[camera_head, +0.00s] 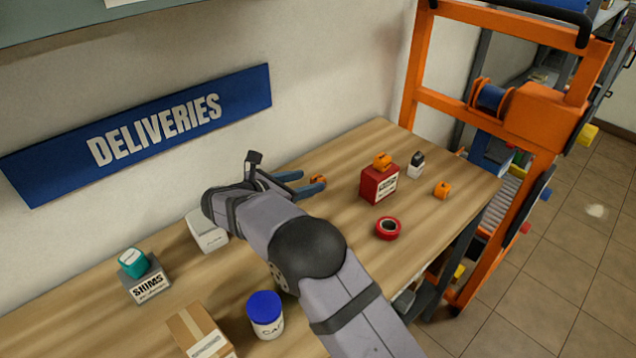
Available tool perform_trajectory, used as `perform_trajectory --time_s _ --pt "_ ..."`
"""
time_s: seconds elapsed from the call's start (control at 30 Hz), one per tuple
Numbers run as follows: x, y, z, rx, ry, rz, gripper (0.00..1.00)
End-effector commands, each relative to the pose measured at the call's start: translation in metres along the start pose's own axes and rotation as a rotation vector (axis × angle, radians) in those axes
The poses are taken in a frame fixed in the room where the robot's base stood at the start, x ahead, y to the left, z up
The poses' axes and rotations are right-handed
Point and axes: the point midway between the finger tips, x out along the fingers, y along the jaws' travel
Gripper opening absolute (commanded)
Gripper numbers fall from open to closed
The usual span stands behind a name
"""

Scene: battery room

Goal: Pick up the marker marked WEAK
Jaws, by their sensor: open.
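A second orange piece (382,161) sits on top of a red box (379,186). A third orange piece (442,189) stands on the bench to the right of the red box. My gripper's two blue-grey fingers are apart, low over the bench near the wall.
On the wooden bench (340,213) are a red tape roll (388,228), a dark-topped white container (416,165), a white box (207,232), a SHIMS box (146,281) with a teal piece (132,261), a blue-lidded jar (266,318) and a carton (202,332). An orange frame (409,70) stands beyond the right end.

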Motion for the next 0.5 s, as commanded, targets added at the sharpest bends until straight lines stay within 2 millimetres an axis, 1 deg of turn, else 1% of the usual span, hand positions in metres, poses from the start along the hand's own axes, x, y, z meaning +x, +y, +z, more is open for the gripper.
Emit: perform_trajectory --time_s 0.27,0.37,0.5 --pt "0.008 -0.001 0.0 0.001 0.001 -0.001 0.47" --pt "0.018 -0.002 -0.001 -0.001 0.001 -0.002 0.47" --pt "0.036 -0.004 -0.002 0.001 0.001 -0.003 0.47"
